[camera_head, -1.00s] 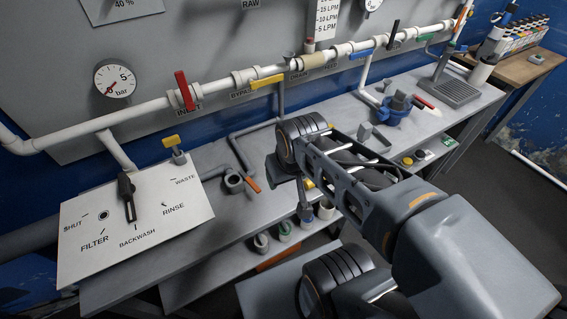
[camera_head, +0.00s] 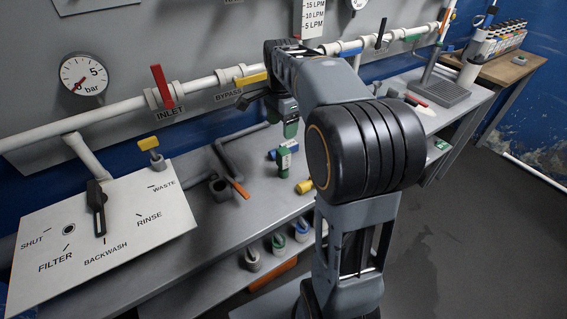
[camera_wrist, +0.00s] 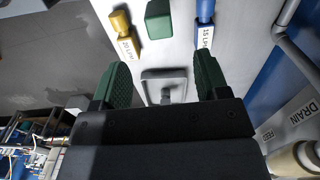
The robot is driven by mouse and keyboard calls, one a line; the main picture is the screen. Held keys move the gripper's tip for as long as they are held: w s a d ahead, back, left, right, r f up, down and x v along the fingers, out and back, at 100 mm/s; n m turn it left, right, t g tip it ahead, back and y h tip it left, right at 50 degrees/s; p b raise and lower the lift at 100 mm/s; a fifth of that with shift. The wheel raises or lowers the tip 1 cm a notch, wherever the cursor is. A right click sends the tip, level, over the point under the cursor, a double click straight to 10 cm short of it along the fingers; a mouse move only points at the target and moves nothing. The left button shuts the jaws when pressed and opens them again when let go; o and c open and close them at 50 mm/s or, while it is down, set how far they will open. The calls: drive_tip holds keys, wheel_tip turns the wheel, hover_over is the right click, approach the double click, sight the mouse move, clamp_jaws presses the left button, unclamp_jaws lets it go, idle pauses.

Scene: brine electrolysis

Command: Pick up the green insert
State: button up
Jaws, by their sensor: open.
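The green insert (camera_wrist: 158,18) shows as a plain green block at the top of the wrist view, between a yellow insert (camera_wrist: 122,24) and a blue insert (camera_wrist: 205,12). My gripper (camera_wrist: 161,72) is open, its two green-padded fingers apart with no insert between them. The green insert lies beyond the fingertips, roughly in line with the gap. In the head view my gripper (camera_head: 290,125) hangs over the bench, partly hidden by my arm. Just below it is a green piece with white on it (camera_head: 284,156); I cannot tell whether it is the insert or a finger.
A grey rectangular fixture (camera_wrist: 163,84) shows between the fingers. The pipe (camera_head: 200,88) with the red inlet valve (camera_head: 162,87) runs behind. A filter panel (camera_head: 105,235) stands at left. A grey holder with an orange-handled tool (camera_head: 238,188) lies left of my gripper.

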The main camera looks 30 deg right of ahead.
sight(284, 158)
drive_tip(key=f+b, duration=0.1)
drive_tip(key=f, duration=1.2)
drive_tip(key=shift+d+b, duration=0.2)
drive_tip(key=shift+b, duration=0.2)
drive_tip(key=shift+c, duration=0.5)
drive_tip(key=shift+r, duration=0.1)
drive_tip(key=c, duration=1)
